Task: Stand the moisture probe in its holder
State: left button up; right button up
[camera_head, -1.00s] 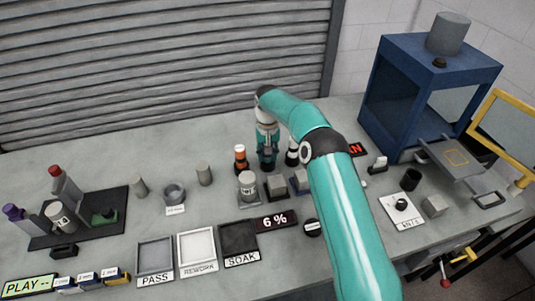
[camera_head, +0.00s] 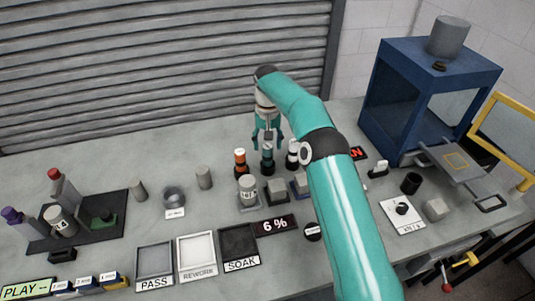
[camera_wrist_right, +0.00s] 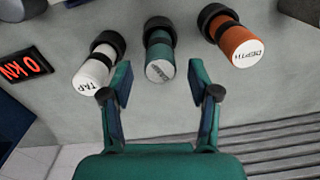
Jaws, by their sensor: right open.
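A teal cylinder that I take to be the moisture probe (camera_head: 267,156) stands upright in a black ring holder (camera_head: 267,169) on the grey bench. In the right wrist view the teal probe (camera_wrist_right: 160,58) sits in its ring (camera_wrist_right: 157,25), its top label too small to read. My right gripper (camera_head: 268,145) is open just above the probe, pointing down. In the right wrist view the gripper's fingers (camera_wrist_right: 158,80) are apart with nothing between them, near the probe's top. My left gripper is not in view.
Grey blocks (camera_head: 277,185) and a 6 % display (camera_head: 276,224) are in front. A blue frame (camera_head: 395,120) stands at right.

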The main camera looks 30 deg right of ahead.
notch_tip(320, 180, up, 5)
jog(key=shift+r+p, duration=0.1)
jog(key=shift+p, duration=0.45)
